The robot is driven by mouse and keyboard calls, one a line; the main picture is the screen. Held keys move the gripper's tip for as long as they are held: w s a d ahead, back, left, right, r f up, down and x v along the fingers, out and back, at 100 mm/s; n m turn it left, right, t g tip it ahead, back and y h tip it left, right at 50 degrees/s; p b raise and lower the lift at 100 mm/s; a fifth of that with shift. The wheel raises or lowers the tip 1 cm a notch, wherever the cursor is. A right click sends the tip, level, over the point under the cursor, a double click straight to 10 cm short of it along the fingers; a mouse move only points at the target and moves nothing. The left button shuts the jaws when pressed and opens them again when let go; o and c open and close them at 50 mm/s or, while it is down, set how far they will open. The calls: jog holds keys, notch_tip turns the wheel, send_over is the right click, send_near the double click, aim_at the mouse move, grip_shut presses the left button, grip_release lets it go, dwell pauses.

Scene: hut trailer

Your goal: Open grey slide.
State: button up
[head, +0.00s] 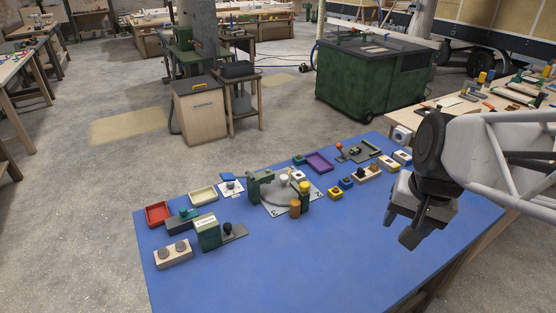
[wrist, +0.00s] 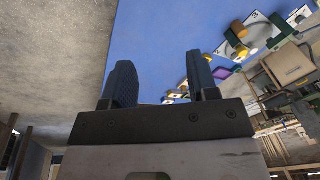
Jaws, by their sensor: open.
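A green block (head: 208,232) stands at the front left of the blue table. A flat grey slide (head: 236,231) with a dark round knob sticks out from its right side. A second flat grey-green fixture (head: 360,152) with a red knob lies at the back right; I cannot tell whether it also slides. My gripper (head: 402,231) hangs above the right part of the table, far to the right of the grey slide and apart from everything. In the wrist view my gripper (wrist: 162,82) shows two separated fingers with nothing between them.
The blue table (head: 330,245) is bare in its front and middle right. A red tray (head: 158,214), a cream tray (head: 202,196), a wooden block with two knobs (head: 173,254), a round grey fixture (head: 276,196) and a purple tray (head: 319,162) stand along the left and back.

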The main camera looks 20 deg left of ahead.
jog(key=w+a+f+m+g+y, duration=0.1)
jog(key=w+a+f+m, duration=0.15)
jog(key=w+a, duration=0.6)
jog(key=m+g+y, duration=0.1)
jog(key=m+g, duration=0.3)
jog(key=m, duration=0.1)
send_near(227, 225)
jog(key=shift+s+a+f, duration=0.2)
jog(key=shift+f, duration=0.4)
jog(key=shift+f, duration=0.15)
jog(key=shift+x, duration=3.8)
grip_shut()
